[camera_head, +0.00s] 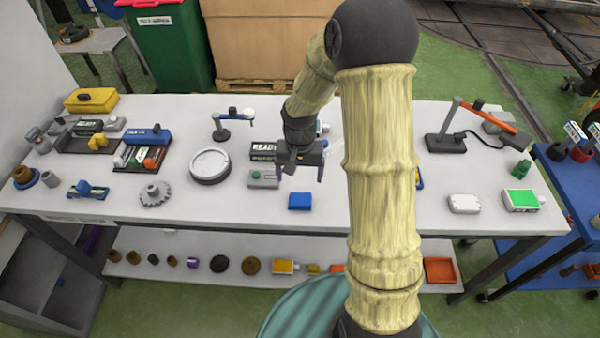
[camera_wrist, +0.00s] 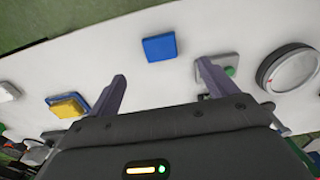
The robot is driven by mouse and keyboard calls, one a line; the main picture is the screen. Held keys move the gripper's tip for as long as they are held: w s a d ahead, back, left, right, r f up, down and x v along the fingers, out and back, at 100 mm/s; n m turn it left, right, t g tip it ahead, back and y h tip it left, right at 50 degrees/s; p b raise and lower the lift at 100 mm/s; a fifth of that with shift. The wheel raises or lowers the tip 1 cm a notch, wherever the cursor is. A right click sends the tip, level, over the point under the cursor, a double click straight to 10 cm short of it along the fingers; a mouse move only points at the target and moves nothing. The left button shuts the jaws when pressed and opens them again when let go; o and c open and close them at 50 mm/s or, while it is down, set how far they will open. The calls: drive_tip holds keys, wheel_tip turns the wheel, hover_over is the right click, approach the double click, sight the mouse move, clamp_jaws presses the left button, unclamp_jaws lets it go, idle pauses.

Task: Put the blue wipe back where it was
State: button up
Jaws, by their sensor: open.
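The blue wipe (camera_head: 300,201) is a small flat blue square lying on the white bench, near its front edge and a little right of the middle-left tools. It also shows in the wrist view (camera_wrist: 160,47), beyond and between my fingertips. My gripper (camera_head: 302,176) is above the bench, just behind the wipe in the head view. In the wrist view my gripper (camera_wrist: 158,72) has its two fingers wide apart with nothing between them. The wipe is apart from the fingers. My arm hides part of the bench to the right.
A grey box with a green button (camera_head: 263,179) lies left of the wipe, beside a round dial (camera_head: 210,165). A READY sign (camera_head: 263,151) stands behind. A white block (camera_head: 464,203) lies at right. The bench is clear around the wipe's front.

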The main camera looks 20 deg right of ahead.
drive_tip(key=s+r+n+t, duration=0.2)
drive_tip(key=s+r, duration=0.6)
drive_tip(key=s, duration=0.5)
drive_tip(key=shift+s+d+r+n+t, duration=0.2)
drive_tip(key=shift+r+n+t, duration=0.15)
drive_tip(key=shift+n, duration=0.45)
